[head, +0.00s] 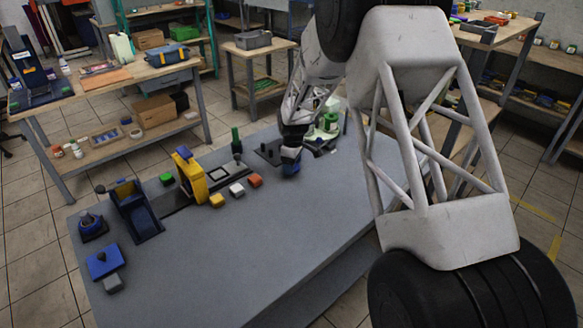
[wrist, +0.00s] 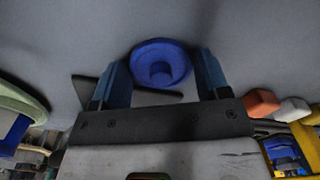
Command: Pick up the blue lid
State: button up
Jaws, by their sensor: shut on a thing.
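The blue lid (wrist: 160,68) is round with a raised knob in its middle, and sits between the two blue fingers of my gripper (wrist: 162,62) in the wrist view. My gripper is shut on it. In the head view my gripper (head: 291,160) is low over the right part of the grey table, with a bit of blue at its tip. The lid is mostly hidden there by the gripper. I cannot tell whether the lid touches the table.
A dark flat plate (head: 268,152) lies beside my gripper. A green-and-white round device (head: 325,126) stands behind it. Orange (head: 255,181), white (head: 237,190) and yellow (head: 217,200) blocks and a yellow frame (head: 190,177) are to the left. The table's front (head: 250,245) is clear.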

jog(key=shift+c, duration=0.4)
jog(key=shift+r, duration=0.7)
notch_tip(320, 180, up, 2)
jog(key=shift+r, duration=0.1)
jog(key=s+d, duration=0.1)
jog(key=s, duration=0.4)
jog(key=s+d+r, duration=0.1)
jog(key=s+d, duration=0.1)
jog(key=s, duration=0.3)
jog(key=s+d, duration=0.1)
jog(key=s, duration=0.4)
jog(key=shift+s+d+r, duration=0.2)
jog(key=shift+s, duration=0.05)
jog(key=w+r+n, duration=0.2)
jog(key=w+r, duration=0.1)
jog(key=w, duration=0.9)
jog(key=w+r+n, duration=0.2)
jog(key=w+r, duration=0.2)
jog(key=w, duration=0.9)
jog(key=w+r+n, duration=0.2)
jog(key=w+r, duration=0.1)
jog(key=w, duration=1)
jog(key=shift+d+r, duration=0.15)
jog(key=shift+d, duration=0.1)
jog(key=shift+w, duration=0.1)
